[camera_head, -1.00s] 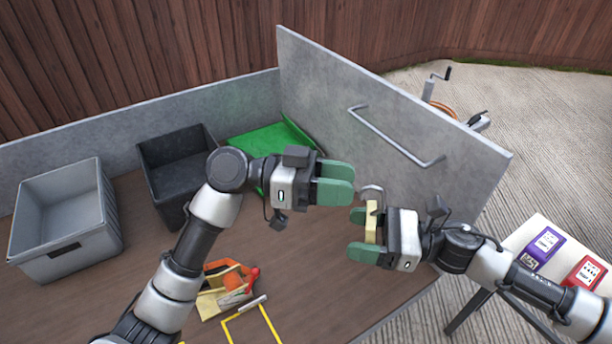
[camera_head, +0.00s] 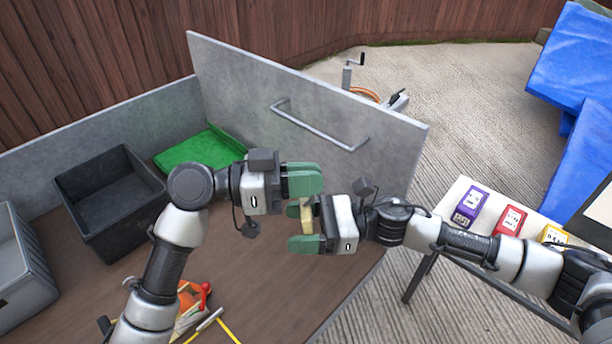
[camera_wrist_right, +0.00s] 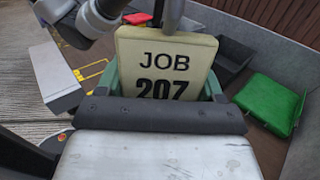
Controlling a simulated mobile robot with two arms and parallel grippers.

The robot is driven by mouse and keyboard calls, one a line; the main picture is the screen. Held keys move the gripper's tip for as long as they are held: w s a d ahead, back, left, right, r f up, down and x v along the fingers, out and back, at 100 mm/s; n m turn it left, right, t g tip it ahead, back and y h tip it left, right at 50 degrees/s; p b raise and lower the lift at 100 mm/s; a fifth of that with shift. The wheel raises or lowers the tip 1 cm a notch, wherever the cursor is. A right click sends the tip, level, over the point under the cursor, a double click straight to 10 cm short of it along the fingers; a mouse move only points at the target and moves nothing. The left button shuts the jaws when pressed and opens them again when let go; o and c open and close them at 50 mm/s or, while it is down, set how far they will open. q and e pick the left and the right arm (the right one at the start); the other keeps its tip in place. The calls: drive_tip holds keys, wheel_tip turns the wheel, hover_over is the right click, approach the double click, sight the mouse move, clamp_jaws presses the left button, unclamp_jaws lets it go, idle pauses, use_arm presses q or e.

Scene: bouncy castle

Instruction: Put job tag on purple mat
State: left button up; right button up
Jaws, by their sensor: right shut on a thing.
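The job tag (camera_head: 307,219) is a pale yellow block held between the green fingers of my right gripper (camera_head: 303,228). In the right wrist view the tag (camera_wrist_right: 165,62) faces the camera and reads JOB 207. My left gripper (camera_head: 304,179) is just above it in the head view, its green fingers close together; whether they are shut is unclear, and the tag's top is partly hidden behind them. The purple mat (camera_head: 474,198) lies on a pale side table at the right, with a white label and print on it. Both grippers are well left of it.
On the side table (camera_head: 450,200), a red mat (camera_head: 510,220) and a yellow mat (camera_head: 553,235) lie right of the purple one. A grey panel with a handle (camera_head: 320,128) stands behind the grippers. A black bin (camera_head: 108,190), grey bin (camera_head: 20,270) and green item (camera_head: 200,148) are left.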

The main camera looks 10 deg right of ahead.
drive_tip(key=o, duration=1)
drive_tip(key=shift+o, duration=0.2)
drive_tip(key=shift+d, duration=0.15)
